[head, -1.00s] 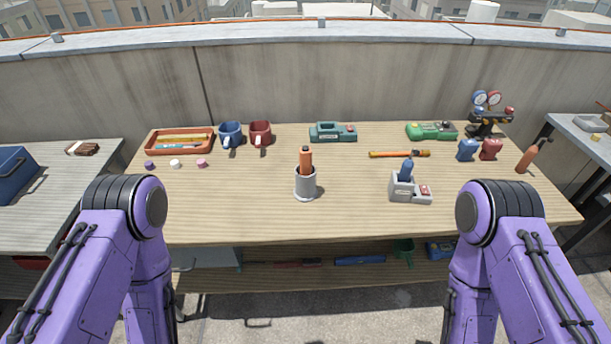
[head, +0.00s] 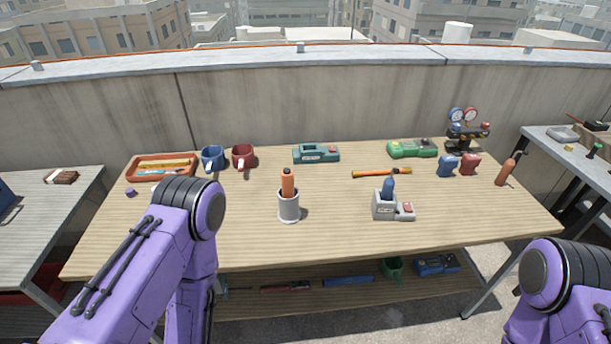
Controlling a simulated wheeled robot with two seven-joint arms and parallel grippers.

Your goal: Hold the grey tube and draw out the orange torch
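The grey tube (head: 289,208) stands upright on the wooden table, left of the middle in the head view. The orange torch (head: 288,183) stands inside it, its upper part rising above the rim and its lower part hidden by the tube. My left arm comes in at the lower left and my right arm at the lower right. Only purple arm links show, and neither gripper is in view. No part of either arm touches the tube or the torch.
A grey holder (head: 385,211) with a blue item stands right of the tube. An orange-handled hammer (head: 382,173) lies behind it. Blue (head: 213,157) and red (head: 243,156) mugs, an orange tray (head: 131,174) and a gauge set (head: 467,132) stand farther back. The table front is clear.

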